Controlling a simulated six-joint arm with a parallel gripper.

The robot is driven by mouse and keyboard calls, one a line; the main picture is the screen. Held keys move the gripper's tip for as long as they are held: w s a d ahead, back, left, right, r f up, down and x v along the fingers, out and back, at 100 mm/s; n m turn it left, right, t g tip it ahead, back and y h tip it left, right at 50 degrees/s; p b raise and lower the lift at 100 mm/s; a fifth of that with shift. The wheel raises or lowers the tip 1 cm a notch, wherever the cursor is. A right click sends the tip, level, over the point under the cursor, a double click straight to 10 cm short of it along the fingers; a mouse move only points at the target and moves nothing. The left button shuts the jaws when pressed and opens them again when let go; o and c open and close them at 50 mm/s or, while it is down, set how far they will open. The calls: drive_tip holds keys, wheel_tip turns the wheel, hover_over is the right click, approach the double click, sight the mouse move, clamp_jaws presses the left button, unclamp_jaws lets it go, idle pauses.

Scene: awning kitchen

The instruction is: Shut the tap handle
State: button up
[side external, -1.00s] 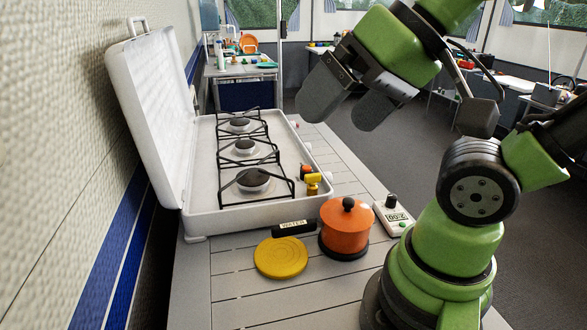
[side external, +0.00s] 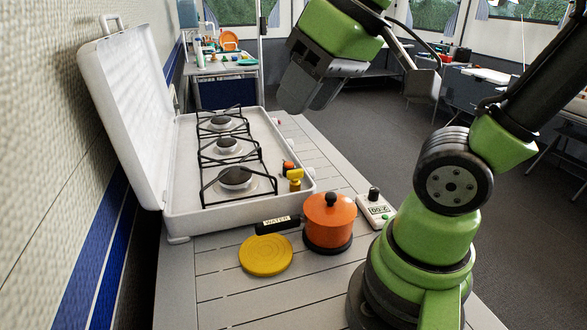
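A small yellow tap piece (side external: 295,179) stands at the right front edge of the white camping stove (side external: 222,222), with a small orange part (side external: 288,166) just behind it. Which of these is the tap handle, and how it is turned, is too small to tell. My gripper (side external: 304,103) hangs in the air well above the stove's right side, fingers pointing down, apart from the tap. The fingers overlap in this view, so the gap between them cannot be judged. No object shows between them.
An orange lidded pot (side external: 330,224) stands in front of the tap, its dark handle labelled WATER. A yellow disc (side external: 266,255) and a small white device with a display (side external: 376,210) lie nearby. The stove's raised lid (side external: 125,110) stands at left.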

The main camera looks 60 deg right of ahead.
drive_tip(key=w+d+f+n+g+h, duration=0.2)
drive_tip(key=w+d+f+n+g, duration=0.25)
drive_tip(key=w+d, duration=0.35)
drive_tip(key=n+g+h, duration=0.2)
drive_tip(key=n+g, duration=0.3)
drive_tip(key=n, duration=0.2)
approach(295, 170)
drive_tip(key=shift+t, duration=0.25)
drive_tip(key=x, duration=0.9)
drive_tip(key=shift+s+a, duration=0.1)
drive_tip(key=shift+s, duration=0.15)
drive_tip(key=shift+c, duration=0.4)
clamp_jaws()
